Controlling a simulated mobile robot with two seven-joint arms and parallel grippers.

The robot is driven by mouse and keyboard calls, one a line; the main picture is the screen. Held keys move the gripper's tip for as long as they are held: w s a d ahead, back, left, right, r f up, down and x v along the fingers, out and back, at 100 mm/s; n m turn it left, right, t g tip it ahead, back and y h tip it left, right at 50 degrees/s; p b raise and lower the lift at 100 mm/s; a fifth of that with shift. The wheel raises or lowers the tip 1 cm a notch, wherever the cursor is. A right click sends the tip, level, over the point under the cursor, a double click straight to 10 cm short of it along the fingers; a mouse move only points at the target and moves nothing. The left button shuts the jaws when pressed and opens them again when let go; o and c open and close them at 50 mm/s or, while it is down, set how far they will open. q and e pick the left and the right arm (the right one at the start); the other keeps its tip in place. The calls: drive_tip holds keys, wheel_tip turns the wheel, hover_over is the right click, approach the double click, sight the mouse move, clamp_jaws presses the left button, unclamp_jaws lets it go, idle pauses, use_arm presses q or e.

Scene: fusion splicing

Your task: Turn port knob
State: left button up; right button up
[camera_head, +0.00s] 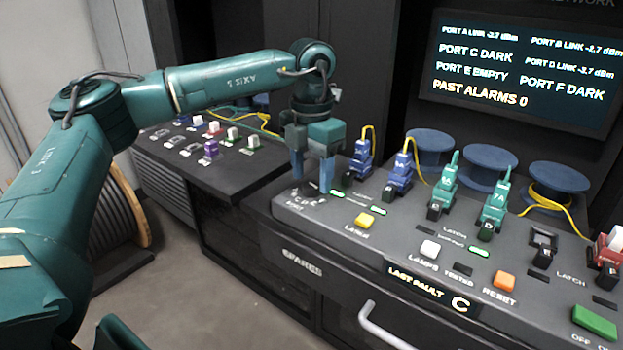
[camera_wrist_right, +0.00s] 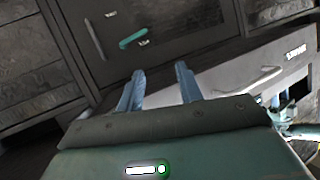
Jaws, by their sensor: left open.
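My left gripper (camera_head: 312,188) is open, fingers pointing down over the left end of the sloped console (camera_head: 300,215). It is just left of the port A knob (camera_head: 348,181), with nothing seen between its fingers. More black port knobs run to the right: B (camera_head: 390,192), C (camera_head: 434,211), D (camera_head: 486,231), E (camera_head: 543,257) and F (camera_head: 607,276). Blue plugs (camera_head: 362,155) stand behind A and B, teal plugs (camera_head: 444,190) behind C and D, a red plug (camera_head: 613,243) behind F. My right gripper (camera_wrist_right: 160,85) is open and empty in its wrist view, before dark cabinet fronts.
The screen (camera_head: 520,75) reads ports C and F dark, E empty. A plate (camera_head: 432,287) reads last fault C. Blue spools (camera_head: 487,167) stand behind the plugs. A drawer handle (camera_head: 385,330) sticks out below.

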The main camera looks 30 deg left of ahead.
use_arm(q)
drive_tip(key=shift+f, duration=0.75)
drive_tip(key=shift+c, duration=0.3)
drive_tip(key=c, duration=0.9)
